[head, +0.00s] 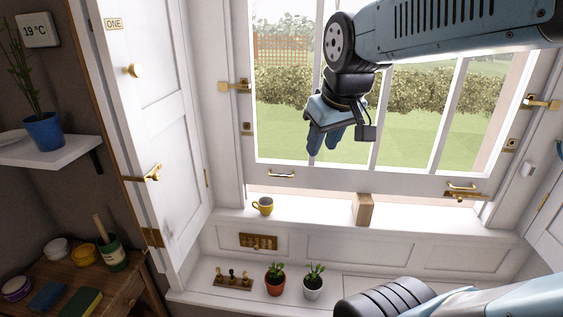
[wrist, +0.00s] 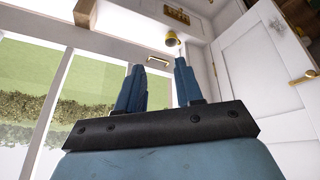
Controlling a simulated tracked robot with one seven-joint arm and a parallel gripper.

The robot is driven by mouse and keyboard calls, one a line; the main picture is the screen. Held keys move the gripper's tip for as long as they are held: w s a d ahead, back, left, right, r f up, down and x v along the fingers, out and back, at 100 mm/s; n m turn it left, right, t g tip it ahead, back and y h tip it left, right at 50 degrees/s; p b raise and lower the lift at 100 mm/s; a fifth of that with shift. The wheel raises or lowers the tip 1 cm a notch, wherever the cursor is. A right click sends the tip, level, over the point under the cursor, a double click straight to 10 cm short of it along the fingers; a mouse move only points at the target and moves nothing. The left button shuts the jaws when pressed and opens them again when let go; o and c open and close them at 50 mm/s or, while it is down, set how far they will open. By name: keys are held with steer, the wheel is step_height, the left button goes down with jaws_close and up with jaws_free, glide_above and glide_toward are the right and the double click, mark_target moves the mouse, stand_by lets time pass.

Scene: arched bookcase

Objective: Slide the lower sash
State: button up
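The lower sash (head: 375,181) is a white-framed window panel with several panes. Its bottom rail sits above the sill, with a bright gap beneath. A brass handle (head: 281,174) is on the rail's left; it also shows in the wrist view (wrist: 158,60). Another brass handle (head: 461,186) is on the right, just above a brass fitting. A wooden block (head: 363,209) stands upright on the sill under the rail; I cannot tell whether they touch. My gripper (head: 323,148) is open and empty in front of the panes, above the rail. Its spread fingers (wrist: 158,68) show in the wrist view.
A yellow mug (head: 263,206) stands on the sill (head: 315,216) left of the block. Two potted plants (head: 274,280) and a brass-pegged rack (head: 232,279) stand on the lower ledge. A white door (head: 165,120) is at left. Brass latches (head: 234,87) (head: 540,103) flank the window.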

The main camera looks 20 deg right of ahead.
steer(key=w+f+n+g, duration=0.2)
steer(key=w+n, duration=0.3)
steer(key=w, duration=0.8)
steer(key=n+g, duration=0.1)
steer(key=n, duration=0.5)
glide_toward(282, 176)
steer(key=shift+h, duration=0.4)
steer(key=f, duration=0.2)
steer(key=w+f, duration=0.1)
steer(key=f, duration=0.4)
steer(key=shift+w+f, duration=0.2)
steer(key=shift+w, duration=0.15)
jaws_close()
steer(key=shift+r, duration=0.1)
